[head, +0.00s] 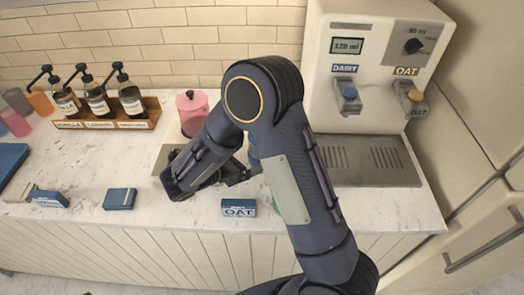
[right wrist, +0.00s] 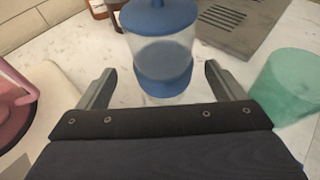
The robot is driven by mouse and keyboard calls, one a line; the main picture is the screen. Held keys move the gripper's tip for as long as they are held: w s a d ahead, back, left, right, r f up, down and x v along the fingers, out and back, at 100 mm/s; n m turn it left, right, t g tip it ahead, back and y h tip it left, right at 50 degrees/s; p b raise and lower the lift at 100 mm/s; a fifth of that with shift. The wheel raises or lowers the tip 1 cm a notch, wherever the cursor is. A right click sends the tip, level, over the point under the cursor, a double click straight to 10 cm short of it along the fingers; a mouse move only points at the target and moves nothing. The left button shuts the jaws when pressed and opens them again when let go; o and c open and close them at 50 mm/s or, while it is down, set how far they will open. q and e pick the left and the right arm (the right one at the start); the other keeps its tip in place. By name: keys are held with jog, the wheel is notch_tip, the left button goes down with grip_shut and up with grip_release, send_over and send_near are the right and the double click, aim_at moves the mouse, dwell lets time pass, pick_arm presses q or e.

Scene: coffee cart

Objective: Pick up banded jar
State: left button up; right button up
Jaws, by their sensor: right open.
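The banded jar (right wrist: 162,55) is clear with a blue lid and a blue band around its body. It stands upright on the counter in the right wrist view. In the head view only a blue sliver of it (head: 253,152) shows behind my right arm. My right gripper (right wrist: 159,78) is open, with one finger on each side of the jar's near side. The jar is ahead between the fingertips, and I see no contact. In the head view the right gripper (head: 246,176) is partly hidden by its own arm. My left gripper is not in view.
A translucent green cup (right wrist: 287,88) stands right of the right finger. A pink lidded jar (head: 192,114) is to the left. The dispenser's drip tray (head: 365,160) is behind right. An OAT block (head: 238,208) lies near the front edge. Syrup bottles (head: 98,100) stand back left.

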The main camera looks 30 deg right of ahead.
aim_at(252, 155)
jog(key=shift+p+x, duration=0.4)
jog(key=shift+x, duration=1.6)
jog(key=shift+s, duration=0.2)
jog(key=c, duration=1.4)
jog(key=shift+r, duration=0.2)
jog(key=shift+r, duration=0.2)
notch_tip(252, 155, up, 2)
jog(key=shift+r, duration=0.1)
jog(key=s+a+r+b, duration=0.2)
jog(key=s+a+r, duration=0.5)
jog(key=s+r, duration=0.3)
jog(key=shift+s, duration=1.05)
